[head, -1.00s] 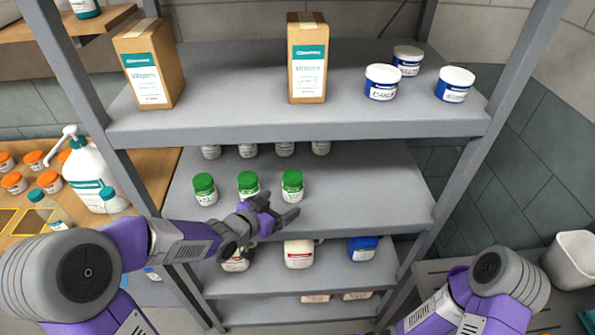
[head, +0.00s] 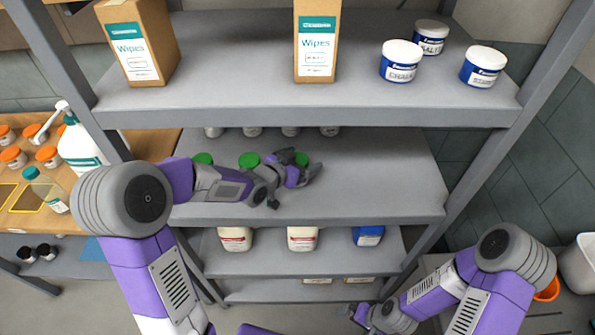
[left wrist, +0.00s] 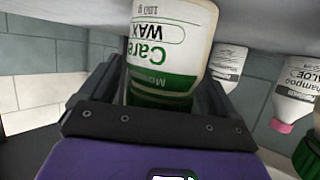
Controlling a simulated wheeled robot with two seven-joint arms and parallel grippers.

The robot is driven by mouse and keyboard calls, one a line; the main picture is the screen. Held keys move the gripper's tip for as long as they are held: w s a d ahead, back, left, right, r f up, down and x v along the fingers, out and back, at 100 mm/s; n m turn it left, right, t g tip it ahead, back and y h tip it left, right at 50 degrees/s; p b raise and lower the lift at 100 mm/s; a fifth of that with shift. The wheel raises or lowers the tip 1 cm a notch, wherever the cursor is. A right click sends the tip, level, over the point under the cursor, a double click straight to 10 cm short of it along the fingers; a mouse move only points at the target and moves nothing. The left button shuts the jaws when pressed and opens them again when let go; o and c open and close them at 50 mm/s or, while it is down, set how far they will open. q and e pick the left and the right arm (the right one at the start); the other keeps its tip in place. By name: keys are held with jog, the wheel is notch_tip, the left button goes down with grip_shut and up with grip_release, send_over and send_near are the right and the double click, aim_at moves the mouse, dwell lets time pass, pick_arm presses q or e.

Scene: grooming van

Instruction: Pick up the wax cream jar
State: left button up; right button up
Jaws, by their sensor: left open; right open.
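The wax cream jar (left wrist: 170,52) is white with a green lid and green lettering reading "Care WAX". It appears upside down in the left wrist view, between the two dark fingers of my open left gripper (left wrist: 150,100). In the head view its green lid (head: 302,158) shows at the right end of a row on the middle shelf, partly hidden by my left gripper (head: 308,172). I cannot tell whether the fingers touch the jar. My right gripper (head: 353,312) is open and empty, low in front of the rack.
Two more green lids, one in the middle (head: 249,160) and one at the left (head: 203,159), are beside it. White bottles stand behind on the same shelf (head: 390,185). The upper shelf (head: 300,115) hangs above, with wipes boxes and blue-white tubs. The middle shelf's right side is clear.

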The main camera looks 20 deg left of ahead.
pick_arm(q)
jog(key=shift+r, duration=0.1)
jog(key=c, duration=1.2)
